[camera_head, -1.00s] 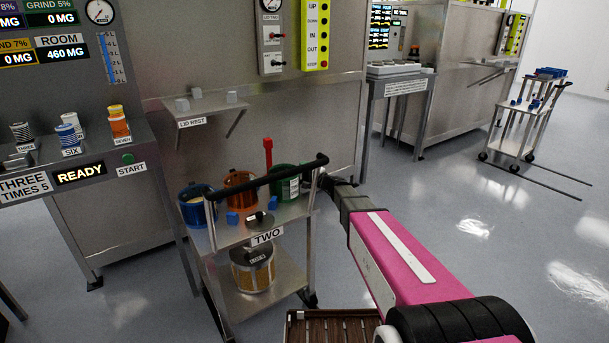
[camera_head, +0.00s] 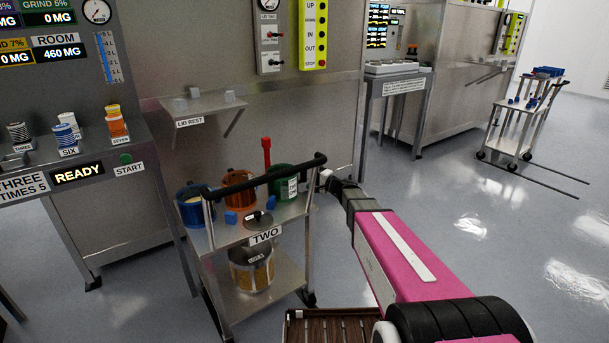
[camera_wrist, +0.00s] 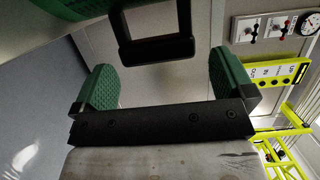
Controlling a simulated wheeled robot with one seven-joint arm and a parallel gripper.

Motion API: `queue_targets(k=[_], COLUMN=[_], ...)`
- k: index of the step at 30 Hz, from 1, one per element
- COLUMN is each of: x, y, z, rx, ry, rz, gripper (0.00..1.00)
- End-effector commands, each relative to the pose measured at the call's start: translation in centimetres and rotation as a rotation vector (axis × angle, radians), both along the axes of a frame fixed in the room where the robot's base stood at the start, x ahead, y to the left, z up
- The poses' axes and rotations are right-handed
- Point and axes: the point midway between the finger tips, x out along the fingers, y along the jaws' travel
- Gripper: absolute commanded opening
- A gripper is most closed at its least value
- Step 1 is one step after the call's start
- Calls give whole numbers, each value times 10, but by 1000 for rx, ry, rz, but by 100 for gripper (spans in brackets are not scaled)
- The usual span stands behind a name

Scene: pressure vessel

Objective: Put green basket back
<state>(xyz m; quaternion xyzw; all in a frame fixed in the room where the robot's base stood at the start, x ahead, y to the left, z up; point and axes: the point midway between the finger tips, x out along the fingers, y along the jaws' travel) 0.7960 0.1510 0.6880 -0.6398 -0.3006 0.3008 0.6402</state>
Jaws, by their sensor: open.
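A black rectangular loop handle (camera_wrist: 153,52) shows there, in front of and between my fingers. My gripper (camera_wrist: 161,66) is open, its two green pads wide apart with nothing clamped between them. In the head view my gripper (camera_head: 325,178) is just right of the green basket; whether it touches anything is unclear.
A blue basket (camera_head: 190,212) and an orange basket (camera_head: 238,188) share the cart top with small blue blocks. A round basket (camera_head: 252,270) sits on the lower shelf. The lid rest shelf (camera_head: 205,108) is empty in the middle.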

Motion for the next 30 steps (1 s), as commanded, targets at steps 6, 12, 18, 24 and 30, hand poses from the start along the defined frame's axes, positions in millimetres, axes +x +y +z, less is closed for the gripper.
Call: queue_targets(k=[6,12,18,24,30], x=[-30,-43,-46,-46,-46], y=[-33,-51,-55,-55,-55], z=[1,1,0,0,0], rx=[0,0,0,0,1], ry=[0,0,0,0,-1], rz=[-2,-1,0,0,0], gripper=[100,100,100,100,100])
